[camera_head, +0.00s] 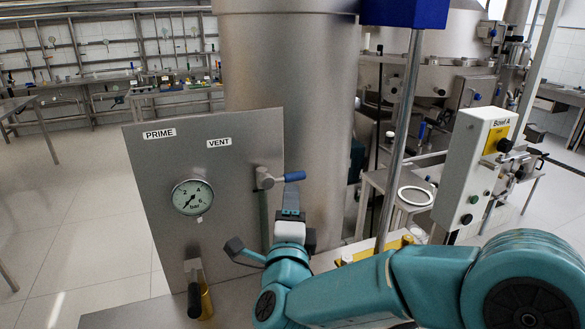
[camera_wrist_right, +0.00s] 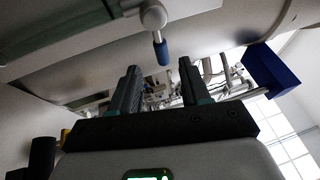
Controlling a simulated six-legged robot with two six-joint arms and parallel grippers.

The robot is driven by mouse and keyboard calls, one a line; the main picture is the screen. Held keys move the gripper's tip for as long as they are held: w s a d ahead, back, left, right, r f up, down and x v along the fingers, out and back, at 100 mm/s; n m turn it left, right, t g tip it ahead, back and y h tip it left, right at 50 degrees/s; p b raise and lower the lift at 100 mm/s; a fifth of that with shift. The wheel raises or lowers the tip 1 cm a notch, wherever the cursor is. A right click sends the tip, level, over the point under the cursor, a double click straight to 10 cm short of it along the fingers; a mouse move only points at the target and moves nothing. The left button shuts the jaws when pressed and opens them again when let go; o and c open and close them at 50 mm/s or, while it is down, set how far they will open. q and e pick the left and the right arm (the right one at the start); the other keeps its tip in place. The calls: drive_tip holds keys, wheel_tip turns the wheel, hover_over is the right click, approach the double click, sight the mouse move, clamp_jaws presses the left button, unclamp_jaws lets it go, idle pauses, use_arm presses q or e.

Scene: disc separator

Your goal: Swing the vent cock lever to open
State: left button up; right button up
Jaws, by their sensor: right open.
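The vent cock lever is a short metal lever with a blue grip (camera_head: 294,176), on the upright steel panel (camera_head: 150,185) below the VENT label (camera_head: 219,143). Its blue grip points right, roughly level, in the head view. In the right wrist view the blue grip (camera_wrist_right: 161,52) shows just beyond the fingertips, in line with the gap between them. My right gripper (camera_head: 292,192) points up just below the grip and is open and empty. In the right wrist view its two dark fingers (camera_wrist_right: 158,68) stand apart. I cannot tell if they touch the grip. My left gripper is not in view.
A pressure gauge (camera_head: 193,197) sits on the panel below the PRIME label (camera_head: 159,134). A black-handled lever (camera_head: 194,296) is at its lower edge. A large steel cylinder (camera_head: 290,100) stands behind. A metal post (camera_head: 398,140) and a control box (camera_head: 472,170) stand to the right.

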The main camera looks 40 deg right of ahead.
sight(295, 180)
drive_tip(key=p+x, duration=0.2)
drive_tip(key=x, duration=0.6)
drive_tip(key=shift+w+d+r+p, duration=0.1)
drive_tip(key=shift+d+p, duration=0.2)
drive_tip(key=shift+p, duration=0.1)
drive_tip(key=shift+d+r, duration=0.1)
drive_tip(key=shift+d, duration=0.05)
drive_tip(key=shift+c, duration=0.8)
clamp_jaws()
